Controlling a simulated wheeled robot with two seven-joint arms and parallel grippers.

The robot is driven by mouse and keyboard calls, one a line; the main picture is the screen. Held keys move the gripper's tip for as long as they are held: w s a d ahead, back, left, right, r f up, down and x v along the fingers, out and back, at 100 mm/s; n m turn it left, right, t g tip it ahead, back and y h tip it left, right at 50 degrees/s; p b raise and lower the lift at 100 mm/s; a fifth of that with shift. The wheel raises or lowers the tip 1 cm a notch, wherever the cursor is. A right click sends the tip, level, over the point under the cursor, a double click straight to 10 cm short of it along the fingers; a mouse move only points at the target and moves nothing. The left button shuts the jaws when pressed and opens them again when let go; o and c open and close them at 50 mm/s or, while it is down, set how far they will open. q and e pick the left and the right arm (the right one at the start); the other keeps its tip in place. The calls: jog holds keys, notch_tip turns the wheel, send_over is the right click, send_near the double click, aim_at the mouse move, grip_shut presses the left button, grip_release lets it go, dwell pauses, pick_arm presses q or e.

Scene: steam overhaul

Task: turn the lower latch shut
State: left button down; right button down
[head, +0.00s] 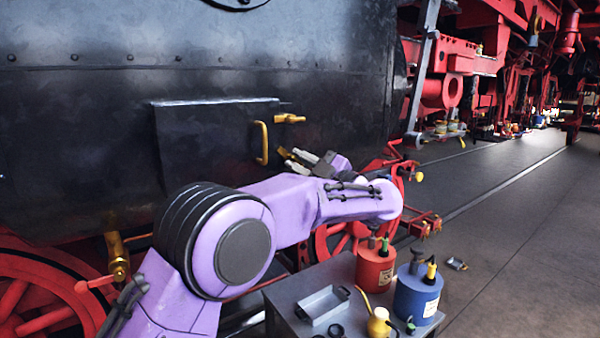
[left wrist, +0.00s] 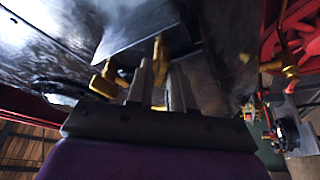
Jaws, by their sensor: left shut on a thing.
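A dark access door (head: 205,145) sits closed-looking against the black boiler side, with a yellow handle (head: 261,143) near its right edge. The upper latch (head: 289,118), yellow, lies about level at the door's upper right. The lower latch (head: 285,153), also yellow, is tilted and partly covered by my left gripper (head: 300,160). That gripper is shut on the lower latch, with its grey fingers either side of it. In the left wrist view, my left gripper (left wrist: 161,80) has yellow metal between its fingers; the exact part is hard to tell there. My right gripper is not in view.
A grey cart (head: 285,318) below right of my arm carries a red can (head: 375,264), a blue can (head: 417,295), a small yellow oiler (head: 379,322) and a metal tray (head: 323,306). Red wheels (head: 40,290) stand below the boiler. The floor at right is mostly open.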

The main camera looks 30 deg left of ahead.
pick_arm(q)
jog(key=n+g+h+b, duration=0.1)
jog(key=n, duration=0.3)
jog(key=n+h, duration=0.1)
jog(key=n, duration=0.1)
jog(key=n+b, duration=0.1)
jog(key=n, duration=0.1)
jog(key=shift+g+h, duration=0.4)
jog(key=shift+r+n, duration=0.1)
jog(key=shift+n, duration=0.4)
jog(key=c, duration=1.2)
grip_release()
jog(key=shift+w, duration=0.1)
jog(key=shift+c, duration=0.2)
jog(key=d, duration=1)
jog(key=shift+d+b, duration=0.2)
jog(key=shift+b, duration=0.15)
